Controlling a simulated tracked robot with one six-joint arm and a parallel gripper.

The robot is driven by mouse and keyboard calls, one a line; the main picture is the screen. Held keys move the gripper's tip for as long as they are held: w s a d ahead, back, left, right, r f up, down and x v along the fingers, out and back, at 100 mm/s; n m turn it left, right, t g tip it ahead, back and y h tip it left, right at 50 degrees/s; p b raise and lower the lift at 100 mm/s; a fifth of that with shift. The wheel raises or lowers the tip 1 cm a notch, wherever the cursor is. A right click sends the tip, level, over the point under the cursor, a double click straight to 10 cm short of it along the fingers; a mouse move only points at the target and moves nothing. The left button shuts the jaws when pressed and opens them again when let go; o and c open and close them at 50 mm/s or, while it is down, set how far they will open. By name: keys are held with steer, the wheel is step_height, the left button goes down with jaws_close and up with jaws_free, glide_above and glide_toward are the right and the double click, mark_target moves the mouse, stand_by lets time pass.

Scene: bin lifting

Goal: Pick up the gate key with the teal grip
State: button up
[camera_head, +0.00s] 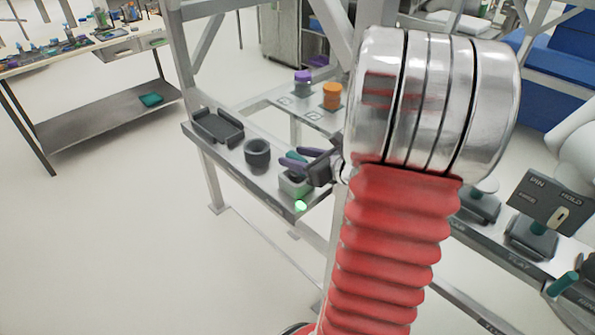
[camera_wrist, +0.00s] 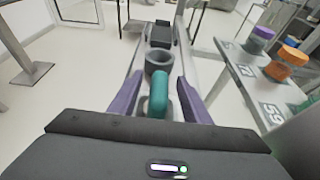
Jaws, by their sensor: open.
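The gate key's teal grip (camera_wrist: 158,95) stands up between my gripper's two purple fingers in the wrist view, with a gap on each side. In the head view the teal grip is mostly hidden by the fingers; it sits at a pale grey block (camera_head: 295,186) with a lit green lamp on the rail's front. My gripper (camera_head: 291,156) is open and holds nothing. Its fingers reach to the left, around the grip. The key's lower part is hidden.
A dark round cup (camera_head: 257,152) and a dark tray (camera_head: 218,127) lie beyond along the rail. A purple-topped canister (camera_head: 303,82) and an orange one (camera_head: 332,95) stand on a numbered shelf behind. A PIN/HOLD panel (camera_head: 548,203) is at the right.

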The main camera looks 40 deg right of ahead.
jaws_close()
stand_by(0.6)
